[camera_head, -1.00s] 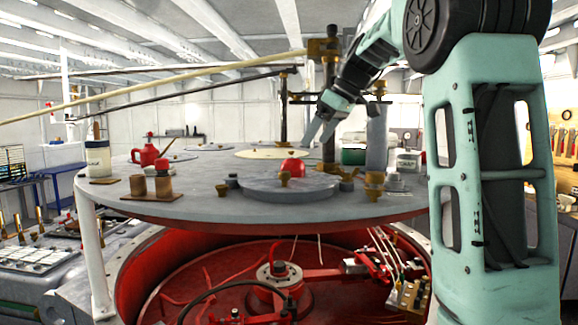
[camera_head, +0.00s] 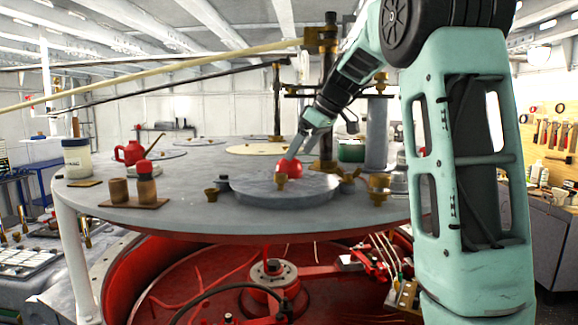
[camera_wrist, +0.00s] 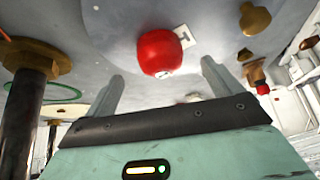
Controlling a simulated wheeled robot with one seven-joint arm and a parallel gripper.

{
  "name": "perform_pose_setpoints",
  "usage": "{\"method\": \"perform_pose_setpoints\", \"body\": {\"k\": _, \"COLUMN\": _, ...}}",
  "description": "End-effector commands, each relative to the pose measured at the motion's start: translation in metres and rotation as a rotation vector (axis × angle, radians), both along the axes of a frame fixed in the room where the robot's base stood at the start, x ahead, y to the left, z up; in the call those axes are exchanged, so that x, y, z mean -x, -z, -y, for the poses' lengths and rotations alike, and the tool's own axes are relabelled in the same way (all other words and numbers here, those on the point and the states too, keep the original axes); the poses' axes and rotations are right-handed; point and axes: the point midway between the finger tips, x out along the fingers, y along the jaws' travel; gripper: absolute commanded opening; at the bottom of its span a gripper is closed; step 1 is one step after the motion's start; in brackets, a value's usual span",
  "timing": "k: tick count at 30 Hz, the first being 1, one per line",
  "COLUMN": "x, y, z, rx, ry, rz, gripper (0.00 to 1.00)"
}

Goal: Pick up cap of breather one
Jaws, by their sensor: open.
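A round red cap (camera_head: 289,168), likely the cap of breather one, sits on a raised grey disc (camera_head: 310,189) on the big round table. It also shows in the wrist view, where the cap (camera_wrist: 160,52) lies ahead of the fingertips, roughly midway between them. A small pale label is beside it. My gripper (camera_head: 293,154) reaches down from the upper right, fingertips close by the cap; its lower end is partly covered by the cap or overlaps it. In the wrist view my gripper (camera_wrist: 163,70) is open with nothing held; I cannot tell whether a finger touches the cap.
Brass knobs (camera_head: 380,187) ring the disc. A dark post (camera_head: 326,120) stands close behind my gripper. Open red machinery lies below.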

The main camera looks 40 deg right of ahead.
Motion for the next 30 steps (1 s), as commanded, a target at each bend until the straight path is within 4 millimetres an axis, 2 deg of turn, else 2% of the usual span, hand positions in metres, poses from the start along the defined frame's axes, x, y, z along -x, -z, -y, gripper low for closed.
{"method": "perform_pose_setpoints", "body": {"k": 9, "x": -0.024, "y": 0.038, "z": -0.009, "rx": -0.003, "ry": -0.002, "rz": -0.003, "gripper": 0.91}}
{"method": "perform_pose_setpoints", "body": {"k": 19, "x": -0.029, "y": 0.047, "z": -0.010, "rx": 0.000, "ry": 0.000, "rz": -0.001, "gripper": 0.91}}
{"method": "perform_pose_setpoints", "body": {"k": 20, "x": -0.028, "y": 0.047, "z": -0.010, "rx": 0.000, "ry": 0.000, "rz": -0.001, "gripper": 0.88}}
{"method": "perform_pose_setpoints", "body": {"k": 24, "x": -0.028, "y": 0.047, "z": -0.010, "rx": 0.000, "ry": 0.000, "rz": -0.001, "gripper": 0.49}}
{"method": "perform_pose_setpoints", "body": {"k": 25, "x": -0.028, "y": 0.047, "z": -0.010, "rx": 0.000, "ry": 0.000, "rz": -0.001, "gripper": 0.43}}
{"method": "perform_pose_setpoints", "body": {"k": 30, "x": -0.028, "y": 0.047, "z": -0.010, "rx": 0.000, "ry": 0.000, "rz": 0.000, "gripper": 0.43}}
